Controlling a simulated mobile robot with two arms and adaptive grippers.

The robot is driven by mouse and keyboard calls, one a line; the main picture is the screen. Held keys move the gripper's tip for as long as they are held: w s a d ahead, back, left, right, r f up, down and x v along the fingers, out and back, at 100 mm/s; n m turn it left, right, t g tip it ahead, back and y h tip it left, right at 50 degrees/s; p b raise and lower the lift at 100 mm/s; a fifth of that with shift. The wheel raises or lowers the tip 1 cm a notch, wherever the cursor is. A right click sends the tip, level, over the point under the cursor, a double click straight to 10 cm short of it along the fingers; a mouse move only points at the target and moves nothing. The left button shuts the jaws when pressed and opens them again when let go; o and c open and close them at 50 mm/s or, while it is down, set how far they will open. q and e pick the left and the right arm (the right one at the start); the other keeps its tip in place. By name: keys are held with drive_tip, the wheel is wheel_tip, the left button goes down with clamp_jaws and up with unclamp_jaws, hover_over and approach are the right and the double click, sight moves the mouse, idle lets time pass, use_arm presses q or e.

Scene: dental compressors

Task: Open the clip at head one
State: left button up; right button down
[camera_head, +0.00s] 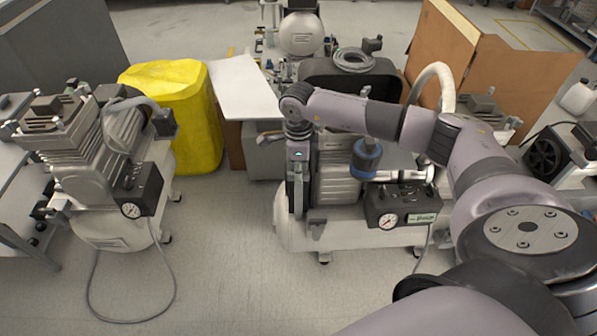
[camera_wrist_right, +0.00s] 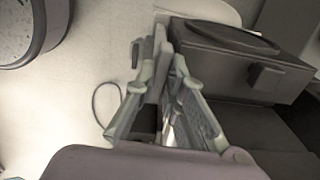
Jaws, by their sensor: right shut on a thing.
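My right gripper (camera_head: 298,205) points down at the left end of the middle compressor, in front of its grey ribbed head (camera_head: 338,180). In the right wrist view my gripper (camera_wrist_right: 160,62) has its fingers close together around a narrow grey piece (camera_wrist_right: 160,45), which I take to be the clip. The fingers hide most of it, so I cannot tell whether the clip is open. My left gripper is not in view.
The compressor's white tank (camera_head: 345,230) and black gauge box (camera_head: 400,207) are right of the gripper. A blue-grey cylinder (camera_head: 367,155) stands close by. Another compressor (camera_head: 110,165) and a yellow-covered box (camera_head: 180,100) are left. The floor (camera_head: 220,260) between the compressors is mostly free.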

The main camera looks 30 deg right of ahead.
drive_tip(key=shift+n, duration=0.4)
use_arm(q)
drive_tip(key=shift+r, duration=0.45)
use_arm(e)
drive_tip(key=c, duration=1.7)
unclamp_jaws()
drive_tip(key=shift+o, duration=0.2)
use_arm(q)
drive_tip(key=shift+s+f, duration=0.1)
use_arm(e)
wheel_tip(320, 180, up, 12)
